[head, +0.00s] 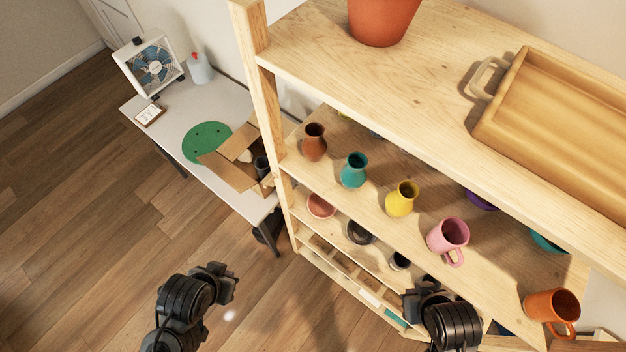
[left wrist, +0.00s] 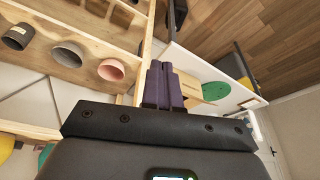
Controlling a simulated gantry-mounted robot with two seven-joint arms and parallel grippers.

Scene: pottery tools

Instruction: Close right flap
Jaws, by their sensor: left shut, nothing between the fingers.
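An open cardboard box (head: 256,187) sits on the white table near its front right end. One flap (head: 226,174) spreads out to the left and another flap (head: 238,144) stands out at the back. A dark item shows inside; the box's right side is partly hidden by the shelf post. My left gripper (left wrist: 164,66) is shut and empty, its fingers together in the left wrist view, with part of the cardboard box (left wrist: 216,91) showing just beyond them. In the head view my left arm is at the lower left, well apart from the box. My right arm is low, in front of the shelf; its fingertips are not clear.
A wooden shelf (head: 262,100) with several pots and mugs stands right of the table. The white table (head: 190,120) also holds a green disc (head: 206,142), a fan (head: 154,64) and a spray bottle (head: 199,68). The floor left of the table is clear.

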